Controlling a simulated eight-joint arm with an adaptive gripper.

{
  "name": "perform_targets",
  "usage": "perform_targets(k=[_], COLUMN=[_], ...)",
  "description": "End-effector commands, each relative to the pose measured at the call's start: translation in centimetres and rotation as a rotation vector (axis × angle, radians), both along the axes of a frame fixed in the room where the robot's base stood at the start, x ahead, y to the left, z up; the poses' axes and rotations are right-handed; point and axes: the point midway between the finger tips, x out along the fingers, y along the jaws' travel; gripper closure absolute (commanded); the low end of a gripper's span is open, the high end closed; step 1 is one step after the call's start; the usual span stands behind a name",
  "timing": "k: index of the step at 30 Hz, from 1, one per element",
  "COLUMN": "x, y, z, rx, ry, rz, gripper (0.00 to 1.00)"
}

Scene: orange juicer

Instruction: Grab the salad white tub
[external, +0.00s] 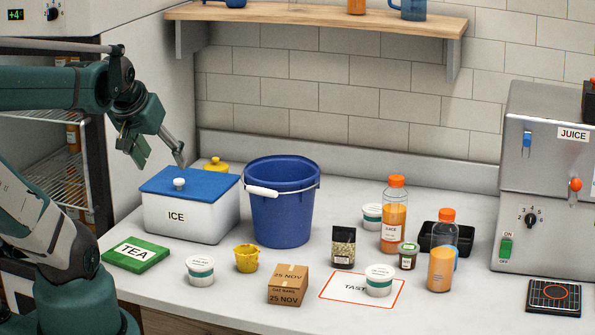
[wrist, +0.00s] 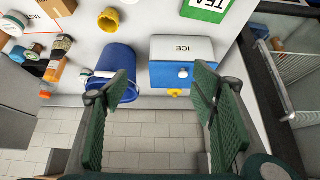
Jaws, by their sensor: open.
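Three white tubs with dark green bands show in the external view; their label text is too small to read, so I cannot tell which is salad. One tub (external: 200,271) stands at the front left beside the green TEA box (external: 136,253). Another tub (external: 379,280) stands on the red-outlined mat (external: 340,290). A third tub (external: 372,216) stands farther back, beside an orange juice bottle. My gripper (external: 160,156) is open and empty above the ICE box, well away from all three tubs. In the wrist view, its fingers (wrist: 163,82) are spread apart with nothing between them.
The white ICE box (external: 185,223) with a blue lid and the blue bucket (external: 280,210) stand tall at the back. A yellow cup (external: 246,259), a cardboard box (external: 288,285), and juice bottles (external: 441,262) stand on the counter. A shelf (external: 320,18) hangs above; a juicer (external: 545,180) stands right.

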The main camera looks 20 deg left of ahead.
Motion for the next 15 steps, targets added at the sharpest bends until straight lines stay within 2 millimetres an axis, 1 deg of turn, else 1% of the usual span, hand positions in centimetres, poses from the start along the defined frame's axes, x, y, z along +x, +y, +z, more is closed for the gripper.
perform_targets(k=[9,15], x=[0.04,0.38], y=[-0.03,-0.34], z=[-0.06,-0.64], rx=[0.003,0.027], ry=[0.002,0.024], rz=[-0.004,-0.046], gripper=[0.43,0.43])
